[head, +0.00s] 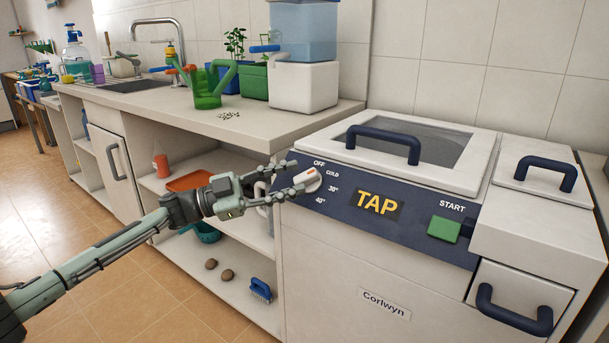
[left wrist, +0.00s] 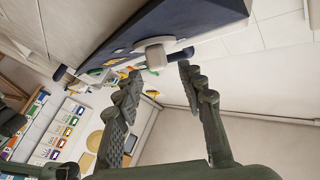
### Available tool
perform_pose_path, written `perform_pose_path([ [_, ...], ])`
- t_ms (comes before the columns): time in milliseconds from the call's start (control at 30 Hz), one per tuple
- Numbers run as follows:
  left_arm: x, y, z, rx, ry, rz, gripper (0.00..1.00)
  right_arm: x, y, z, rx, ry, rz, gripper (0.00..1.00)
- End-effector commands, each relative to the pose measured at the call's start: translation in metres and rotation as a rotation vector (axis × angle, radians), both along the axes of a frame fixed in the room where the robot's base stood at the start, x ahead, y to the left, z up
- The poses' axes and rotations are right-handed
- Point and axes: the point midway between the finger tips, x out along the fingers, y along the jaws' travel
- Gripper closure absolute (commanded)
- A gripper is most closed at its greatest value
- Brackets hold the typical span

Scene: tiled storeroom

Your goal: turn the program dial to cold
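The program dial (head: 313,183) is a white knob at the left end of the washer's dark blue panel (head: 414,229). The labels OFF, COLD, 30° and 40° curve around its right side. An orange mark shows on its upper part, towards OFF; its exact setting is hard to tell. My left gripper (head: 298,175) is at the dial, fingers apart. In the left wrist view the knob (left wrist: 155,55) appears between the two fingertips (left wrist: 158,72), at or just beyond them. Contact cannot be made out. My right gripper is out of view.
The panel also has a yellow TAP sign (head: 377,204) and a green START button (head: 443,229). Dark blue handles (head: 383,140) stand up from the lids. A counter (head: 240,120) with a green watering can (head: 208,88) and open shelves lie left of the machine.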

Motion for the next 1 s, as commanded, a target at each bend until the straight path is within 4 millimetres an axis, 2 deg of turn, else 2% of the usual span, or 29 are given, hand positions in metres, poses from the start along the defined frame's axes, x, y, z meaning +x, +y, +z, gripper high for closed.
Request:
perform_pose_path([
  [33,-0.002,0.013,-0.004,0.001,0.002,0.004,0.6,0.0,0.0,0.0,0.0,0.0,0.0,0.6],
  [200,-0.009,0.046,-0.01,0.001,0.002,0.003,0.6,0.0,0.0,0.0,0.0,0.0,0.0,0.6],
  [400,-0.015,0.069,-0.014,0.0,0.0,0.001,0.6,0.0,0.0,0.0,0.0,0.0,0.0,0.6],
  [1000,-0.016,0.074,-0.015,0.0,0.0,0.001,0.6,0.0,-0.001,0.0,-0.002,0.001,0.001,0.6],
])
